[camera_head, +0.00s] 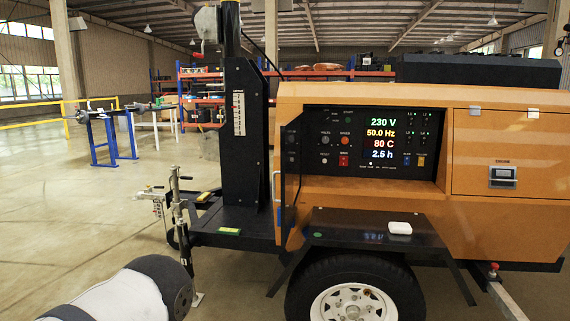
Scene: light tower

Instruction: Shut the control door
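The orange light tower trailer body stands at the right with its control panel (330,145) exposed. The panel shows lit readouts of 230 V, 50.0 Hz, 80 C and 2.5 h, plus knobs and buttons. The control door (290,178) stands open at the panel's left edge. It is a dark, narrow sheet seen nearly edge-on, swung out towards me. Part of my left arm shows at the bottom left, apart from the door. Neither of my grippers is in view.
A black fender (375,230) with a small white object (400,228) on it juts out below the panel, above a wheel (353,302). The dark mast (243,140) and jack (178,205) stand left of the door. Open floor lies at the left.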

